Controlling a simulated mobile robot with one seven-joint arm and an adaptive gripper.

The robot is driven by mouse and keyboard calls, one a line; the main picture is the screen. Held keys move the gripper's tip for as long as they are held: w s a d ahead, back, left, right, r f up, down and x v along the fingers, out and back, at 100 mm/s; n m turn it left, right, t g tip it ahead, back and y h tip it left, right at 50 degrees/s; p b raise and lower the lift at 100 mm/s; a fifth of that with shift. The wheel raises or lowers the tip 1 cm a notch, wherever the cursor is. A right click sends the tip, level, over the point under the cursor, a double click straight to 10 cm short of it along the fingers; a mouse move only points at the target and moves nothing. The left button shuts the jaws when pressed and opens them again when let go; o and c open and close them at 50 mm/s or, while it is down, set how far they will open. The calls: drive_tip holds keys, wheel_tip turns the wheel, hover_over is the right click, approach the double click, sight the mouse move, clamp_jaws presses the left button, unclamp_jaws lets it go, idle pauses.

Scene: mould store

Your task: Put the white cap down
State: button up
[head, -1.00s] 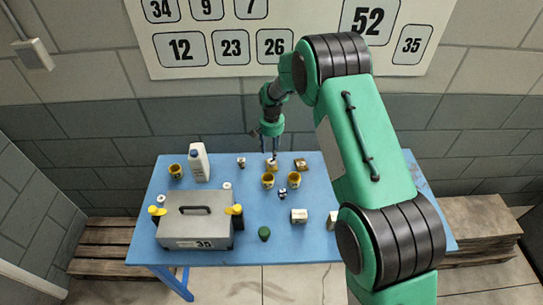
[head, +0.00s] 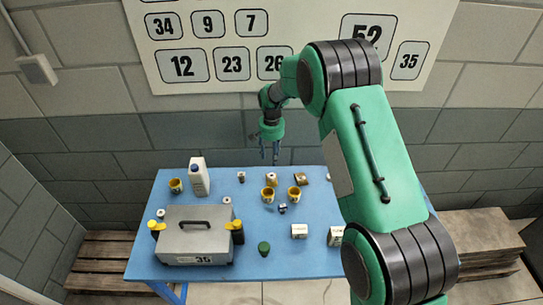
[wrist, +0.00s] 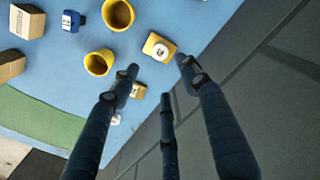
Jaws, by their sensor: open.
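The white cap (wrist: 166,49) sits on a small yellow block (wrist: 153,44) on the blue table, in the upper middle of the wrist view. My gripper (wrist: 157,80) has dark fingers spread apart in that view, with nothing held between them. The cap lies just beyond the fingertips, apart from them. In the head view my gripper (head: 271,158) hangs above the far part of the table, pointing down, with its tips clear of the things below.
Yellow cups (wrist: 117,13) stand near the block, one more beside it (wrist: 98,62). The wall is close behind.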

idle(0.3)
drive_tip(key=s+d+r+t, duration=0.1)
drive_tip(key=s+d+r, duration=0.2)
drive_tip(key=s+r, duration=0.5)
drive_tip(key=s+d+r+n+t, duration=0.1)
drive_tip(key=s+d+r, duration=0.3)
drive_tip(key=r, duration=0.8)
drive_tip(key=s+d+r+t, duration=0.1)
drive_tip(key=s+d+r, duration=0.3)
drive_tip(key=r, duration=0.5)
drive_tip(key=s+d+r+n+t, duration=0.15)
drive_tip(key=s+r, duration=0.25)
drive_tip(key=s, duration=0.4)
drive_tip(key=s+d+r+m+g, duration=0.15)
drive_tip(key=s+r, duration=0.25)
drive_tip(key=s, duration=0.5)
drive_tip(key=s+d+n+t, duration=0.1)
drive_tip(key=s+d, duration=0.3)
drive_tip(key=s, duration=1.2)
drive_tip(key=shift+s+f+n+t, duration=0.4)
drive_tip(key=shift+f+t, duration=0.05)
drive_tip(key=shift+t, duration=0.35)
wheel_tip(320, 180, down, 3)
drive_tip(key=b, duration=0.3)
drive_tip(key=shift+f, duration=0.1)
